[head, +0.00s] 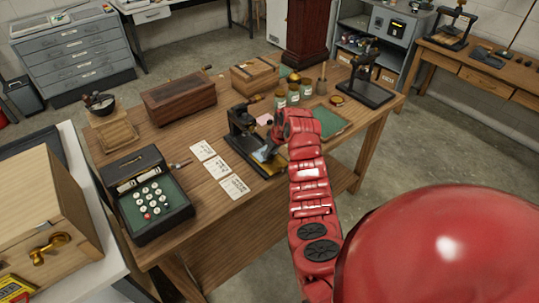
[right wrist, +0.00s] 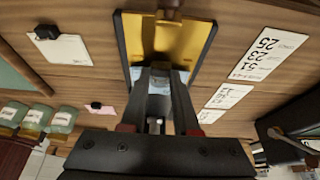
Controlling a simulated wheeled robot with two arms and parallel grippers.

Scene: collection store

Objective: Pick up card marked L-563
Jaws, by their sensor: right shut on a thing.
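My right gripper (head: 268,152) reaches over the black press (head: 243,132) on the wooden table. In the right wrist view its jaws (right wrist: 160,72) are shut on a pale blue card (right wrist: 180,76). The card is at the press's yellow-gold plate (right wrist: 178,40); I cannot tell whether it touches the plate. The card also shows as a pale blue patch in the head view (head: 262,156). Its middle is hidden by the fingers, and no marking on it can be read. My left gripper is not in view.
White printed cards (head: 217,167) lie left of the press. A cash-register-like machine (head: 146,192), wooden boxes (head: 180,97), green-filled jars (head: 293,94), a green mat (head: 330,122) and another black press (head: 364,82) share the table. Bare wood shows left of the press.

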